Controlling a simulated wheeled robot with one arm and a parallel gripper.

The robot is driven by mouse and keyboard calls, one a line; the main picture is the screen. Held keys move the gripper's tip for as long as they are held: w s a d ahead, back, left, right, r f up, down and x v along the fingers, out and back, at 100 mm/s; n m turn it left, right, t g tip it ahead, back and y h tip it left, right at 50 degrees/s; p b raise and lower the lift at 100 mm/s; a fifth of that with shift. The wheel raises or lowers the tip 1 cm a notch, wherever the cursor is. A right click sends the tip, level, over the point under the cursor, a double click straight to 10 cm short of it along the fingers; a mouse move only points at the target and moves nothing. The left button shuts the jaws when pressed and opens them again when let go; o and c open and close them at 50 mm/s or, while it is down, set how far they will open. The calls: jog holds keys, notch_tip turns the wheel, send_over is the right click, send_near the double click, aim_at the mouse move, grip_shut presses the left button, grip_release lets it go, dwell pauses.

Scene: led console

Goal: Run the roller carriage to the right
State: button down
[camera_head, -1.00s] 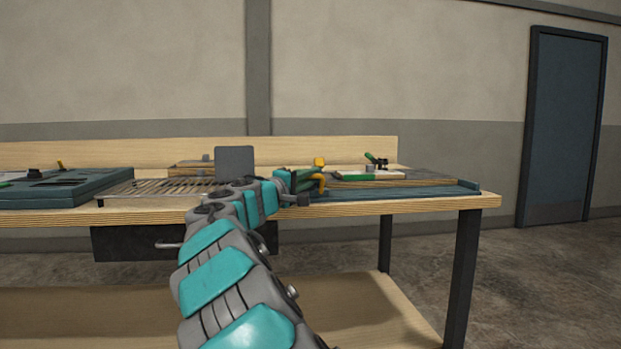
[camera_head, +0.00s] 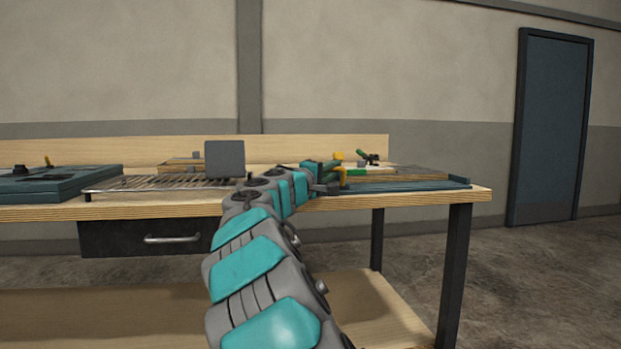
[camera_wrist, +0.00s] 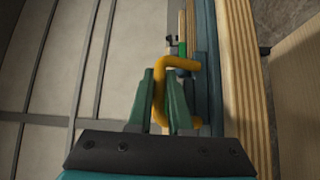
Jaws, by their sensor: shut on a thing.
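In the wrist view the yellow handle (camera_wrist: 188,65) curves up from between my two green fingers and bends over to the right. My gripper (camera_wrist: 161,80) is shut on this handle. In the head view my gripper (camera_head: 327,175) is at the rail's left part, with bare rail to its right. The carriage body is mostly hidden by my gripper.
A wooden board with a green-handled clamp (camera_head: 368,158) lies behind the rail. A wire rack (camera_head: 150,184), an upright grey plate (camera_head: 224,158) and a dark teal console (camera_head: 60,182) stand to the left. A drawer (camera_head: 130,238) hangs under the bench top.

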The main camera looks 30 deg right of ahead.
jog(key=s+d, duration=0.3)
jog(key=d, duration=0.8)
jog(key=s+d+b, duration=0.1)
jog(key=s+d, duration=0.2)
jog(key=d, duration=0.8)
jog(key=s+d+b, duration=0.1)
jog(key=s+d, duration=0.3)
jog(key=d, duration=0.8)
jog(key=c, duration=1.1)
grip_release()
jog(key=shift+d, duration=0.15)
jog(key=shift+c, duration=0.2)
jog(key=shift+f, duration=0.1)
jog(key=shift+s+a+f+b, duration=0.15)
jog(key=shift+s+a+b, duration=0.15)
jog(key=shift+a+b, duration=0.3)
jog(key=b+v, duration=0.2)
jog(key=v, duration=0.4)
jog(key=shift+a, duration=0.25)
